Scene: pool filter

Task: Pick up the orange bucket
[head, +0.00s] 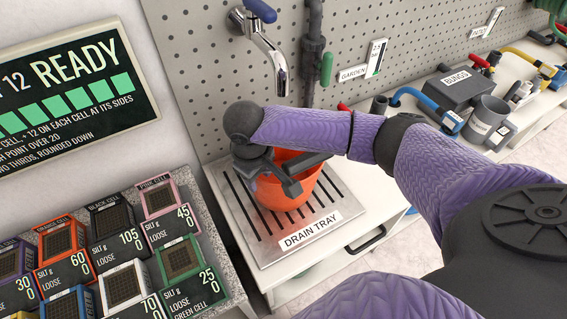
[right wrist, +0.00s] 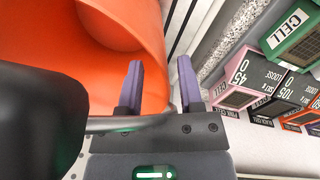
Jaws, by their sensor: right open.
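The orange bucket (head: 283,190) stands upright on the metal drain tray (head: 330,207), below the tap. My right gripper (head: 272,183) is at the bucket's near-left rim, and the forearm hides part of its top. In the right wrist view the bucket (right wrist: 100,28) fills the upper left. The right gripper (right wrist: 161,85) is open there, one finger over the bucket's inside and the other outside, with the wall between them. A grey rod runs along the finger bases; I cannot tell if it is the bucket's handle. My left gripper is not in view.
A tap (head: 270,50) hangs over the tray from the pegboard (head: 200,70). Several labelled filter cells (head: 180,258) stand on the left counter, close to the gripper.

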